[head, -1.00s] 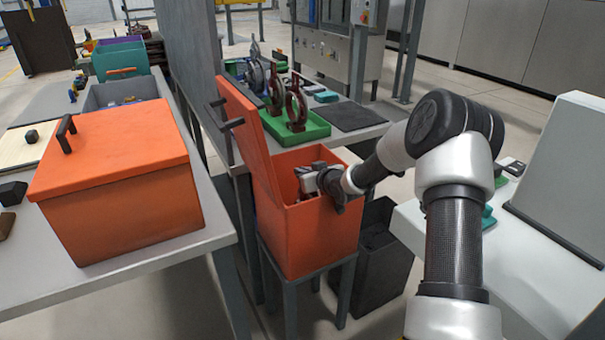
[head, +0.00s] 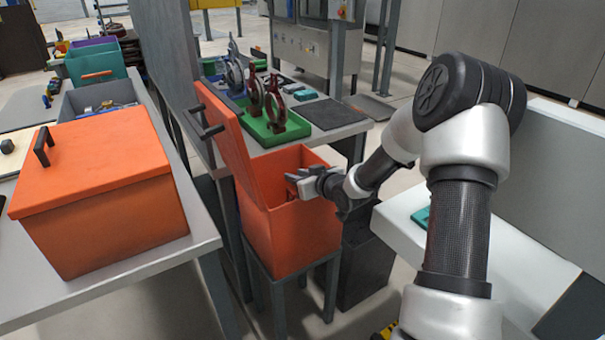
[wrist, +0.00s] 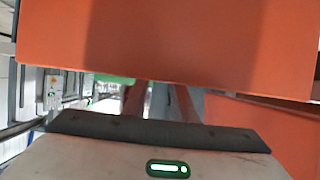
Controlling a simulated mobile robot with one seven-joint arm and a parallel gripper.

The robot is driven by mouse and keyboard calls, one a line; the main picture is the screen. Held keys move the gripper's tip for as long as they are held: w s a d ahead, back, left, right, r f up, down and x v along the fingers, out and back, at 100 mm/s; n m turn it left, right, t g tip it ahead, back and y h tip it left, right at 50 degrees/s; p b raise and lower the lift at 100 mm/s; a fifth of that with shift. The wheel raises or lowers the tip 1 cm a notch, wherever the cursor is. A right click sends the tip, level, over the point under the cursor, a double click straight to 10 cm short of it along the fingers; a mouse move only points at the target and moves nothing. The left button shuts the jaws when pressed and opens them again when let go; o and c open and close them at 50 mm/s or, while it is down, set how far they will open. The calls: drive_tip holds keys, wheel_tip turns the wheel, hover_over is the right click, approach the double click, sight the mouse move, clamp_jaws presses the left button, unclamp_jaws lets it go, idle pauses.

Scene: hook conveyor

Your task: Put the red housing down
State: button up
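Two dark red ring-shaped housings (head: 273,100) stand upright in a green tray (head: 285,137) on the bench behind the open orange box. My gripper (head: 302,183) is at the mouth of that orange box (head: 290,235), near its rim. A small dark reddish patch shows by the fingertips in the head view, but I cannot tell whether it is a housing. In the wrist view an orange panel (wrist: 170,40) fills the top. Reddish and grey strips show in the gap below it, too blurred to identify. The finger opening cannot be made out.
The open box's lid (head: 222,130) stands raised on its left side. A closed orange box (head: 110,215) sits on the left table. A black bin (head: 365,265) stands beside the open box's stand. A dark mat (head: 332,113) on the back bench is clear.

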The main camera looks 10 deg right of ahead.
drive_tip(key=shift+v, duration=1.7)
drive_tip(key=shift+w+r, duration=0.1)
